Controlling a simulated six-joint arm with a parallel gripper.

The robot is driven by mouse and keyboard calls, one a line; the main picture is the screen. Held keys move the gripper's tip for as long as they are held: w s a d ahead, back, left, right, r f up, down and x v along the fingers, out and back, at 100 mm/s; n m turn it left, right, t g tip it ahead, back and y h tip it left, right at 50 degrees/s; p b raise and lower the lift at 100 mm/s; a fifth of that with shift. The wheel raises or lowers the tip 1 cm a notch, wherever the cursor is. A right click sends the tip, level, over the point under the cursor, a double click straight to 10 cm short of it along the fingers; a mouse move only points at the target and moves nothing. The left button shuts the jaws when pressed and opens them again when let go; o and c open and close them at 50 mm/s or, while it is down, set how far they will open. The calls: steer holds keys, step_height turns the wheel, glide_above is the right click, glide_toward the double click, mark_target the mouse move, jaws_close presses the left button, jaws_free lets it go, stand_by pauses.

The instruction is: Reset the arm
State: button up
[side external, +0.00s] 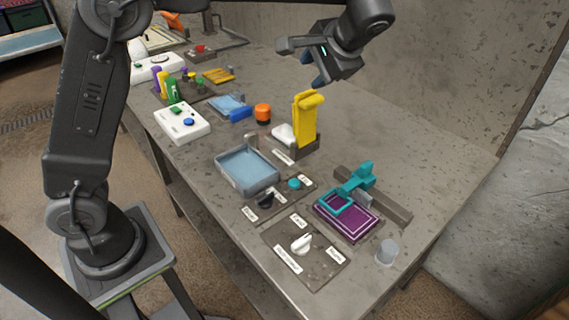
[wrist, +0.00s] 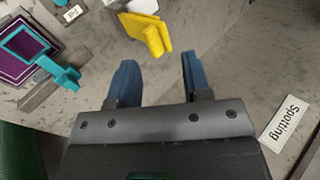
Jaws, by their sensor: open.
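My gripper (side external: 311,68) hangs in the air above the back of the bench, above the upright yellow handle (side external: 304,118). In the wrist view my gripper (wrist: 158,75) shows two blue fingers spread apart with nothing between them. The yellow handle also shows in the wrist view (wrist: 152,34), ahead of the fingers and apart from them. The teal scrubber (side external: 358,178) is at the right, at the purple rug piece (side external: 346,220); the scrubber also shows at left in the wrist view (wrist: 62,74).
A blue tray (side external: 246,168), a white knob panel (side external: 305,268) and a grey cup (side external: 387,251) stand toward the front. A white button box (side external: 181,122) and orange-capped item (side external: 263,112) are farther left. A "Spotting" label (wrist: 284,123) lies at right in the wrist view. The bench's back right is clear.

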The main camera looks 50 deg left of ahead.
steer(key=s+a+r+t+h, duration=0.1)
steer(key=s+a+h, duration=0.15)
steer(key=s, duration=0.45)
steer(key=s+a+t+h, duration=0.1)
steer(key=s+h, duration=0.2)
steer(key=s, duration=0.5)
steer(key=s+d+f+n+t+h, duration=0.1)
steer(key=s+f, duration=0.4)
steer(key=s, duration=0.5)
steer(key=shift+s+d+n+t+h, duration=0.2)
steer(key=shift+n+t+h, duration=0.1)
steer(key=shift+t+h, duration=0.55)
